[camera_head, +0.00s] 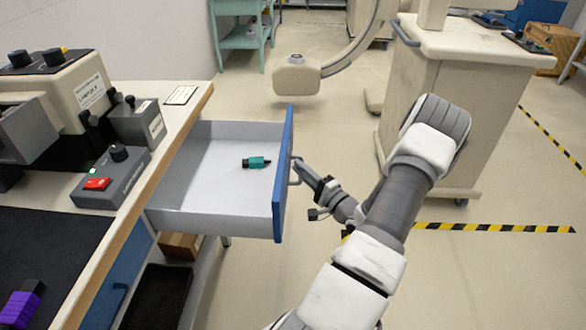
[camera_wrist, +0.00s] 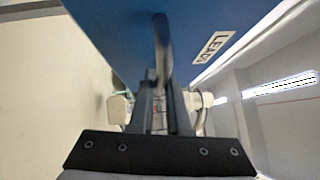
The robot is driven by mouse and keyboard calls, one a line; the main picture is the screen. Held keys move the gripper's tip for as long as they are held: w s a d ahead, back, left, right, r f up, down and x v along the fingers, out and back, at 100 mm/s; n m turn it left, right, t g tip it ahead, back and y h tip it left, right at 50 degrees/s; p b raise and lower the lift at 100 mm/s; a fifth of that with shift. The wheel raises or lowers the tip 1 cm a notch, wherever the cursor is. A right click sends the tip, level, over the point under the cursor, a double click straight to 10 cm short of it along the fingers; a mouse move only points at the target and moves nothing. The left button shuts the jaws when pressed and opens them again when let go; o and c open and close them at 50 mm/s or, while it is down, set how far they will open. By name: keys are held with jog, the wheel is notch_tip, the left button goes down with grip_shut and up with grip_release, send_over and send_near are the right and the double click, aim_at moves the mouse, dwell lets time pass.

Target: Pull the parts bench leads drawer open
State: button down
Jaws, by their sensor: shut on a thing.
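The leads drawer (camera_head: 225,222) is pulled well out from the parts bench (camera_head: 140,190), with a blue front (camera_head: 283,175) and a pale grey inside. A teal and black connector (camera_head: 256,162) lies on its floor. My gripper (camera_head: 302,172) is at the outer side of the blue front, shut on the drawer handle (camera_head: 293,170). In the wrist view the dark handle (camera_wrist: 162,50) runs down between my fingers, and the blue front (camera_wrist: 120,25) carries a label reading "LEAD" (camera_wrist: 212,47), its end not clear.
A lamp unit (camera_head: 60,85) and a grey box with a red switch (camera_head: 110,178) stand on the bench. Open floor (camera_head: 330,130) lies beyond the drawer. Yellow-black tape (camera_head: 495,227) marks the floor.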

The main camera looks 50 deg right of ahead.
dwell(0.3)
jog(key=c, duration=0.9)
grip_release()
jog(key=shift+s, duration=0.15)
jog(key=s, duration=0.5)
jog(key=s+a+f+p, duration=0.1)
jog(key=s, duration=0.5)
jog(key=s+a+f+p, duration=0.1)
jog(key=s, duration=0.5)
jog(key=shift+a+f, duration=0.1)
jog(key=shift+f, duration=0.05)
